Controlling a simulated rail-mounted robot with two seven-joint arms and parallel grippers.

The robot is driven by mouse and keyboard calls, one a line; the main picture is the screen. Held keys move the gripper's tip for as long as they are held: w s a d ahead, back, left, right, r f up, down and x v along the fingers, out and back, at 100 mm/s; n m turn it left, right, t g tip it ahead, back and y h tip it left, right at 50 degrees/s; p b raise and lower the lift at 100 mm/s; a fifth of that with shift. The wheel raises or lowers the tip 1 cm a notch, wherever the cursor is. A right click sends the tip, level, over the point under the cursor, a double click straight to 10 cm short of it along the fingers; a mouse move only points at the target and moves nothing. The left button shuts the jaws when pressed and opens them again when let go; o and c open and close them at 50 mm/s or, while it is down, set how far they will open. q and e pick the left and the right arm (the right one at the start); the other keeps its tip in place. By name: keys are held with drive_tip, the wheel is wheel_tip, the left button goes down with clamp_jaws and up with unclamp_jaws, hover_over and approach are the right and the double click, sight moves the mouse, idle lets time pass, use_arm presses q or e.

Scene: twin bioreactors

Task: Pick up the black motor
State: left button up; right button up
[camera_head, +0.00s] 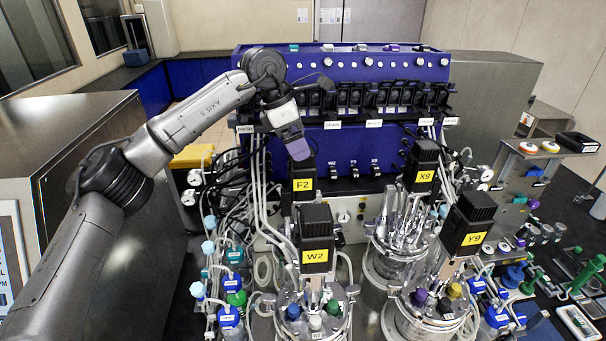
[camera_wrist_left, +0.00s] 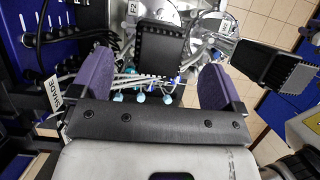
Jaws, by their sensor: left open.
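Several black motors with yellow labels show in the head view: F2 (camera_head: 303,172), W2 (camera_head: 316,225), X9 (camera_head: 420,168) and Y9 (camera_head: 467,222). The task does not say which one is meant. My left gripper (camera_head: 298,148) is right at the top of motor F2, pointing down, with one purple finger visible. In the left wrist view, the left gripper (camera_wrist_left: 155,82) has its two purple fingers wide apart. A black ribbed motor (camera_wrist_left: 160,48) shows in the gap between them, not gripped; its label is hidden. A second black motor (camera_wrist_left: 272,66) is to the right.
Glass vessels (camera_head: 405,250) with metal lids and coloured caps stand below the motors. Tubes and cables (camera_head: 262,200) crowd the left side. A blue control housing (camera_head: 345,62) with a row of black pumps (camera_head: 370,97) rises behind. Blue-capped bottles stand at the front.

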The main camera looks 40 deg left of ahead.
sight(303, 175)
use_arm(q)
drive_tip(key=shift+p+x, duration=1.05)
drive_tip(key=shift+x, duration=1.15)
drive_tip(key=shift+w+d+f, duration=0.1)
drive_tip(key=shift+d+f, duration=0.05)
drive_tip(key=shift+f, duration=0.55)
drive_tip(key=c, duration=1.6)
drive_tip(key=shift+r, duration=0.15)
drive_tip(key=shift+c, duration=0.3)
drive_tip(key=shift+r, duration=0.1)
